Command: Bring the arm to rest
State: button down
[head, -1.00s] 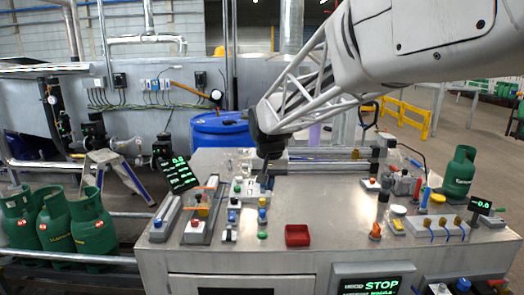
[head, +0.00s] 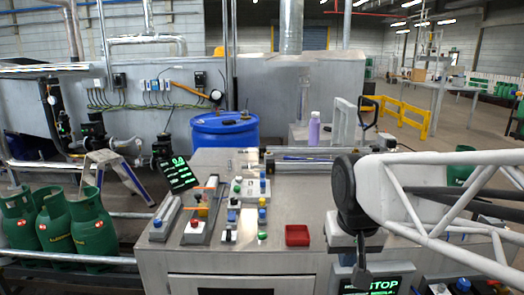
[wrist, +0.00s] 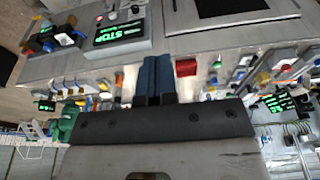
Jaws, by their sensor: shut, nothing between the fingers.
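My gripper (head: 362,276) hangs from my arm at the right of the head view, pointing down in front of the steel workbench's (head: 290,262) front edge. It is shut and empty. In the wrist view its two blue fingers (wrist: 153,75) lie side by side with nothing between them. My arm hides much of the right part of the bench.
A red tray (head: 298,235) and several buttons and switches stand on the bench, left of my gripper. A lit STOP screen (head: 385,284) is low on the bench front, close to my gripper. Green gas cylinders (head: 90,222) stand at the left; a blue drum (head: 222,132) stands behind.

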jog(key=s+d+f, duration=0.2)
jog(key=s+f, duration=0.2)
jog(key=s, duration=0.5)
jog(key=shift+d, duration=0.25)
jog(key=c, duration=1.8)
grip_release()
jog(key=shift+s, duration=0.1)
